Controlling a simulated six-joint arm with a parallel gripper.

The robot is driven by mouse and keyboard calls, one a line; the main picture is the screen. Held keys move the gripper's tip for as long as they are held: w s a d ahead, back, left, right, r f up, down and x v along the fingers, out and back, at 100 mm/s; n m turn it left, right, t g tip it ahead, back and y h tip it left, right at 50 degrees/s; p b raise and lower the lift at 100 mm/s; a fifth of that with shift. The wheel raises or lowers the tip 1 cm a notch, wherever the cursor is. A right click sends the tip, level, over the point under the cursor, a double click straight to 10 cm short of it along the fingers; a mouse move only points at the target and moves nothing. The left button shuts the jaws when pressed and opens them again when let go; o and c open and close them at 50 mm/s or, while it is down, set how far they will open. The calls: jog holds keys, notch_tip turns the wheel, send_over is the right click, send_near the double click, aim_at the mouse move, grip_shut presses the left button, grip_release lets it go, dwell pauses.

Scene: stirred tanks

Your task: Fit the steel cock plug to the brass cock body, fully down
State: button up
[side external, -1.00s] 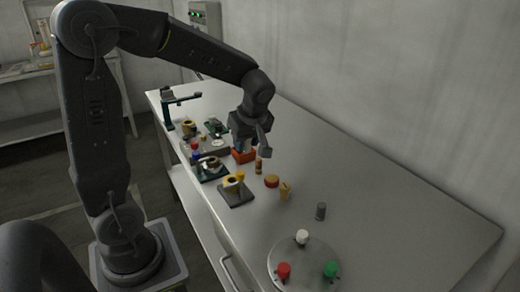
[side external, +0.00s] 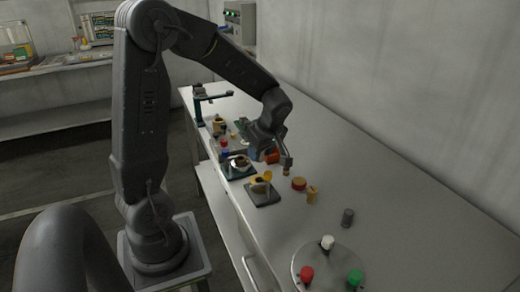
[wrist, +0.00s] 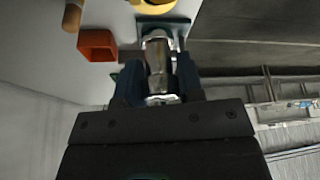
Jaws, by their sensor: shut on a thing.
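My gripper (wrist: 160,85) is shut on the steel cock plug (wrist: 158,58), which sits between the dark blue fingers in the wrist view. In the side external view my gripper (side external: 254,153) hangs low over the row of fixtures, beside the red-orange bin (side external: 272,157); the plug cannot be made out there. A brass-coloured piece (side external: 258,187) on a dark square plate, with a yellow knob, may be the brass cock body, but I cannot be sure. A fixture on a dark green plate (side external: 237,173) stands just behind it. The plug's far end overlaps a plate in the wrist view; contact is unclear.
The bin also shows in the wrist view (wrist: 97,45), with a brown cylinder (wrist: 72,15) near it. A red-brown disc (side external: 299,184), a tan piece (side external: 312,193) and a grey cylinder (side external: 347,217) stand on the table. The table's right side is clear.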

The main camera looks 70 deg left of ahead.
jog(key=shift+f, duration=0.1)
jog(key=shift+f, duration=2.9)
jog(key=shift+f, duration=0.55)
jog(key=o, duration=1.6)
jog(key=shift+r, duration=4)
